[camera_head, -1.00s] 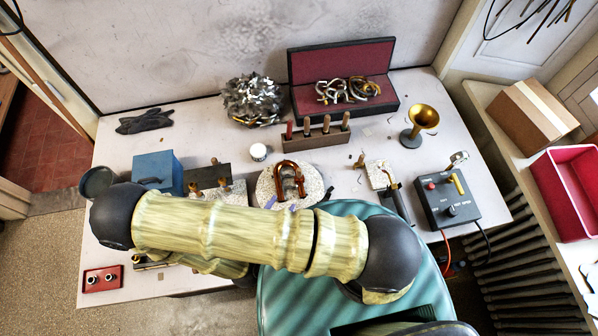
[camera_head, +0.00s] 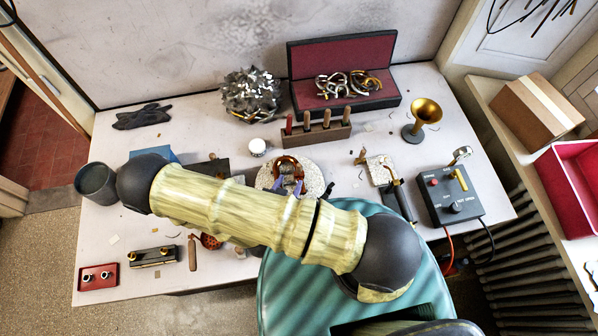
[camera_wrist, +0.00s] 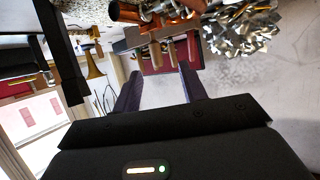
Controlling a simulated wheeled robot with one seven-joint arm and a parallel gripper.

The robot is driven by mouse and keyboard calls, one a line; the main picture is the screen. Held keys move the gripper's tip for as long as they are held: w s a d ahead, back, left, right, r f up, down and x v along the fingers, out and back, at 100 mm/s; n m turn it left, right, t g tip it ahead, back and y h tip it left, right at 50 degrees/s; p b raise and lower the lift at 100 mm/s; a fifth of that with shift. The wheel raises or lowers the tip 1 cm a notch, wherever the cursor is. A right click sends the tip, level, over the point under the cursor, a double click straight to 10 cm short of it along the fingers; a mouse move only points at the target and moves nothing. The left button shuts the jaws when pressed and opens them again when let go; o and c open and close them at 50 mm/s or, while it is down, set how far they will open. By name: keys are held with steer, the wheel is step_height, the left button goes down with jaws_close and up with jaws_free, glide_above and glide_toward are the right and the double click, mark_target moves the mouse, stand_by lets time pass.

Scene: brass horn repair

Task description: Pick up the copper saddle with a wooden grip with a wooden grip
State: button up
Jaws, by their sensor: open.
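A copper, arched piece, which looks like the copper saddle (camera_head: 287,164), sits on a round speckled pad (camera_head: 313,177) at the middle of the bench. I cannot make out its wooden grip for certain. My gripper (camera_head: 289,187) is open, its two purple fingertips at the near side of the copper piece, and my arm hides the rest of the gripper. Whether the fingers touch the piece I cannot tell. In the wrist view my gripper (camera_wrist: 158,78) shows two spread fingers with nothing held between them. A copper part (camera_wrist: 125,12) shows at the top edge there.
A wooden rack (camera_head: 316,137) of handled tools stands just behind the pad. A red-lined case (camera_head: 343,72), a silver scrap heap (camera_head: 251,95) and a brass bell (camera_head: 426,112) stand farther back. A control box (camera_head: 449,196) is at right.

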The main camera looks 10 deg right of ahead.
mark_target(298, 172)
steer(key=shift+b+x, duration=0.4)
steer(key=shift+x, duration=1.5)
steer(key=w+d+f+b, duration=0.2)
steer(key=w+f, duration=0.1)
steer(key=shift+d, duration=0.25)
steer(key=shift+w+d+b, duration=0.15)
steer(key=shift+w+b, duration=0.1)
steer(key=shift+b, duration=0.05)
steer(key=shift+r, duration=0.1)
jaws_close()
